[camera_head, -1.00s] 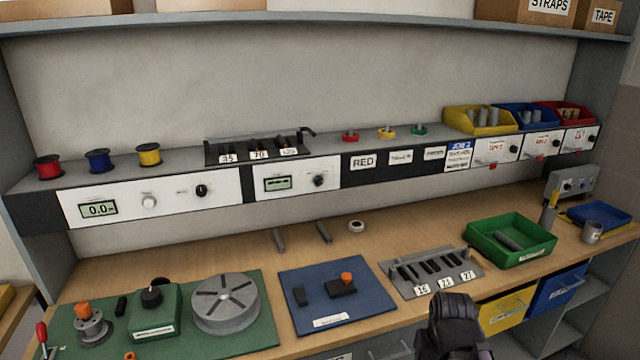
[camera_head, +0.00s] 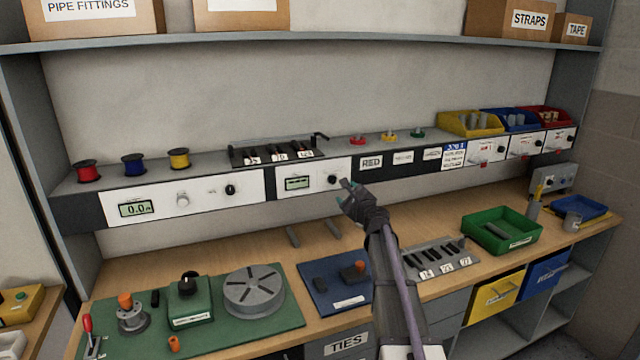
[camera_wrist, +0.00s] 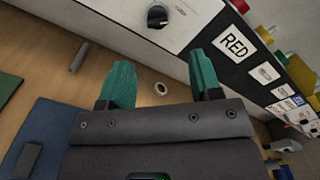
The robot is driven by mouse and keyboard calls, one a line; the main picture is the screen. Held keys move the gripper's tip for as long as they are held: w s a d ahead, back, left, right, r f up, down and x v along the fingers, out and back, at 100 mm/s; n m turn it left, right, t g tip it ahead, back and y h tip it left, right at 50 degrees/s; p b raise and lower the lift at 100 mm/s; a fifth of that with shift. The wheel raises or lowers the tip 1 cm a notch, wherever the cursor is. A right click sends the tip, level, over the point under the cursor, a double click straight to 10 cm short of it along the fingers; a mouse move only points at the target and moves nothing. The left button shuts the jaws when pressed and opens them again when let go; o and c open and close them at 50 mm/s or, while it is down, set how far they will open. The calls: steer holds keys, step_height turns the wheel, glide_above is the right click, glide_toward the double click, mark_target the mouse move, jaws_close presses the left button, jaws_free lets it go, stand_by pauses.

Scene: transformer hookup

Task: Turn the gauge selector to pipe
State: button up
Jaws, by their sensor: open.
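A black selector knob (camera_head: 333,180) sits at the right of a white panel (camera_head: 307,188) with a small green display (camera_head: 298,183). In the wrist view, this knob (camera_wrist: 157,17) is at the top, ahead of my fingers, with small print around it too blurred to read. A similar black knob (camera_head: 230,189) is on the longer white panel at left. I cannot read which is labelled gauge. My gripper (camera_head: 345,192) is just below and right of the nearer knob. In the wrist view, its teal fingers (camera_wrist: 160,75) are apart and empty, not touching the knob.
A RED label (camera_head: 371,162) lies right of the panel. A black rack (camera_head: 275,152) stands on the ledge above it. Below are a blue mat (camera_head: 318,298), a slotted rack (camera_head: 450,268) and a green tray (camera_head: 475,234). The space before the panel is open.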

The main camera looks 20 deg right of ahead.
mark_target(334, 181)
steer(key=w, duration=1)
steer(key=shift+w+a, duration=0.2)
steer(key=shift+w, duration=0.1)
steer(key=shift+c, duration=0.3)
steer(key=c, duration=0.9)
steer(key=shift+o, duration=0.2)
